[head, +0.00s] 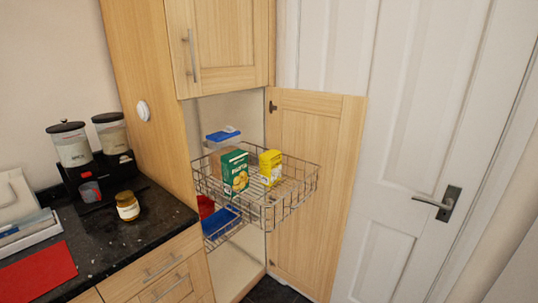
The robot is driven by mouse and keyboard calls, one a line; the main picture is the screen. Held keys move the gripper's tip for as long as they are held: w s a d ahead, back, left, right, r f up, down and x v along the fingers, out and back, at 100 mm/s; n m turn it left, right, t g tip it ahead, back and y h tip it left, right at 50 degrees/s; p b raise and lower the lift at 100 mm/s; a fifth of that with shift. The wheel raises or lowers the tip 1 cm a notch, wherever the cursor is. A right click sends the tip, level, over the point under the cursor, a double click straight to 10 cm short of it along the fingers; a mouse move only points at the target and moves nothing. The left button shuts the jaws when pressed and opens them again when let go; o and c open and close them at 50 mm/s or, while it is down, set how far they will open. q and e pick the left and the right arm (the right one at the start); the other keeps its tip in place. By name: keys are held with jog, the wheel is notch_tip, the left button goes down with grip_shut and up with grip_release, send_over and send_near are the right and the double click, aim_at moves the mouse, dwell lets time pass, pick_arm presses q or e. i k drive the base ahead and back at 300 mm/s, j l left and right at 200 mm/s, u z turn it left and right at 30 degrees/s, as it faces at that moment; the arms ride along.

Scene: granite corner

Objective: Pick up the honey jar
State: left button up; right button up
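The honey jar (128,206) is a small amber jar with a dark yellowish lid and a pale label. It stands upright on the dark granite worktop (150,228), at the left of the head view, in front of the black dispenser stand. Nothing covers it from this side. Neither of my grippers shows in the head view.
A dispenser stand (90,178) with two lidded containers is just behind the jar. A red mat (38,272) and a white rack (28,228) lie left. Right of the worktop, a wire basket (284,205) with boxes sticks out of a cupboard with its door (318,180) open.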

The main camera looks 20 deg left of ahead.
aim_at(128, 207)
jog(key=u, duration=1.85)
jog(key=i+l, duration=0.4)
jog(key=i+l+u, duration=0.05)
